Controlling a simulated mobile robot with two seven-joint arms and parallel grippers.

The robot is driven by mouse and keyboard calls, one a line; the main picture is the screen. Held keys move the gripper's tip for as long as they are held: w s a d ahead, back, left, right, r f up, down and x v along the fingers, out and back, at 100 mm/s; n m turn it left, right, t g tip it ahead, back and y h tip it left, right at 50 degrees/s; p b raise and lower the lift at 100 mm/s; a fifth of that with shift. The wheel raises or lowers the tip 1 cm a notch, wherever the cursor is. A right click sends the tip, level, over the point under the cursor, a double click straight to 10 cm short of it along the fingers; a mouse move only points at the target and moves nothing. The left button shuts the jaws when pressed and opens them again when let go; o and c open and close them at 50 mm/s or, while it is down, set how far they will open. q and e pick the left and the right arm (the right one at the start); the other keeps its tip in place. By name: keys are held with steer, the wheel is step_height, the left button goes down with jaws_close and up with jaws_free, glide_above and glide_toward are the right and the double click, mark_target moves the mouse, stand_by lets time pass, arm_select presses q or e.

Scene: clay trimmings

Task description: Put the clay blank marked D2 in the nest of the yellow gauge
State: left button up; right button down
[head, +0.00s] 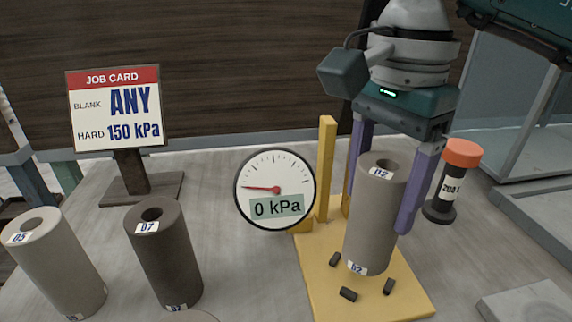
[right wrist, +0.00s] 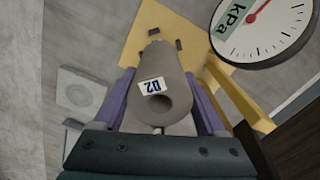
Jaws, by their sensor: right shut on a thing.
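The clay blank marked D2 (head: 372,225) is a grey-brown upright cylinder with a hole in its top. My right gripper (head: 378,218) is shut on it, one purple finger on each side. The blank is over the yellow gauge (head: 318,285), its lower end among short dark pegs (head: 348,294) of the nest. I cannot tell whether it touches the plate. The right wrist view shows the D2 blank (right wrist: 160,70) between the fingers, with pegs (right wrist: 153,32) beyond it. The gauge dial (head: 275,188) reads 0 kPa. My left gripper is not in view.
Blanks D5 (head: 50,262) and D7 (head: 165,255) stand at left. A job card (head: 115,108) reads blank ANY, hard 150 kPa. A yellow post (head: 326,165) rises behind the plate. A black weight with an orange top (head: 460,153) is close to the right finger.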

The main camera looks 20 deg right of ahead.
mark_target(376, 216)
steer(key=shift+f, duration=1.7)
steer(key=shift+f, duration=0.2)
jaws_free()
steer(key=shift+r, duration=0.15)
step_height(376, 216, up, 12)
steer(key=shift+r+p, duration=0.1)
steer(key=shift+p, duration=0.2)
